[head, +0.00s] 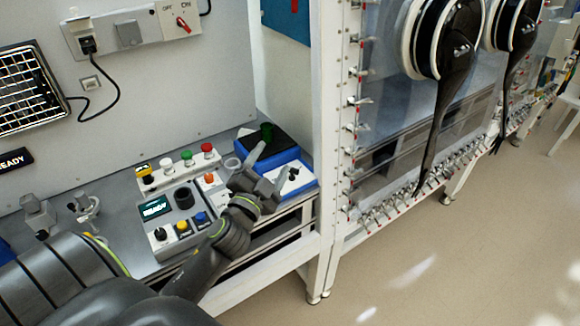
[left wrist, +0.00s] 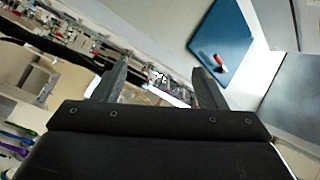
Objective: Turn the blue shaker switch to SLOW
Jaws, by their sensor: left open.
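The blue shaker (head: 283,157) stands at the right end of the grey bench, with a black top and a dark green piece on it. A small black switch (head: 292,174) sits on its white panel; its setting and labels are too small to read. My left gripper (head: 268,168) is open, just left of the switch and in front of the shaker, hiding part of it. I cannot tell whether it touches the shaker. In the left wrist view, the two fingers (left wrist: 160,88) are apart with nothing between them. My right gripper is not in view.
A grey control box (head: 178,212) with a lit display and coloured buttons stands left of my gripper. A row of coloured knobs (head: 187,158) is behind it. A white frame post (head: 326,150) rises right of the shaker. A blue board (left wrist: 222,45) shows in the left wrist view.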

